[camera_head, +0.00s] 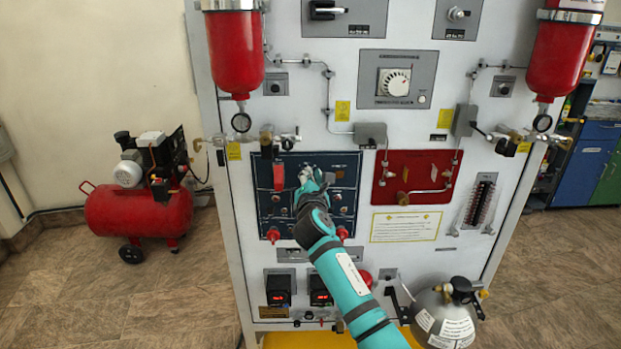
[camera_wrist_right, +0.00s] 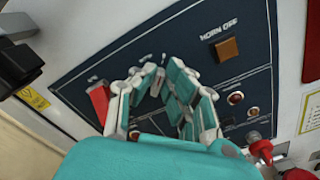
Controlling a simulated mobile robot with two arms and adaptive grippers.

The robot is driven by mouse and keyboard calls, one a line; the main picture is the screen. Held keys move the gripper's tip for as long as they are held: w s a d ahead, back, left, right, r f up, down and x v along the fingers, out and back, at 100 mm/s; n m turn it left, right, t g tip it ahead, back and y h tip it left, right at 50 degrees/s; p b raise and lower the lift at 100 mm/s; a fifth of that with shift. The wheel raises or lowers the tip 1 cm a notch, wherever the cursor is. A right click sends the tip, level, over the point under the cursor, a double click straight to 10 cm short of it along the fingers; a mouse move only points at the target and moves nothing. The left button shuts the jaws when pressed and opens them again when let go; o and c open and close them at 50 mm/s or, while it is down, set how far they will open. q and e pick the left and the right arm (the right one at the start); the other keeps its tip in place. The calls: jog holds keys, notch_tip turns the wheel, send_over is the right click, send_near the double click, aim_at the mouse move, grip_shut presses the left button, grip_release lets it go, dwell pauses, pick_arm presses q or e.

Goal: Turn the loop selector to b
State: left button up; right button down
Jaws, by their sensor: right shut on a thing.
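The dark blue control panel (camera_head: 346,160) is on the front of the white trainer cabinet, and it fills much of the right wrist view (camera_wrist_right: 262,62). My right gripper (camera_head: 309,177) reaches up to the upper middle of this panel. In the wrist view its fingers (camera_wrist_right: 158,74) are closed in on a small pale part at the panel face, seemingly the loop selector knob. The fingers cover most of it, so its pointer and markings cannot be read. My left gripper is not in view.
Beside the gripper is a red part (camera_head: 278,176) on the panel. An orange-brown horn-off button (camera_wrist_right: 227,48) is to the right in the wrist view. Red knobs (camera_head: 273,235) sit low on the panel. A red panel (camera_head: 418,178) is to the right, and a grey cylinder (camera_head: 445,318) stands below.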

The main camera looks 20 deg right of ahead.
dwell(0.4)
jog(key=c, duration=1.4)
grip_release()
jog(key=v, duration=1.2)
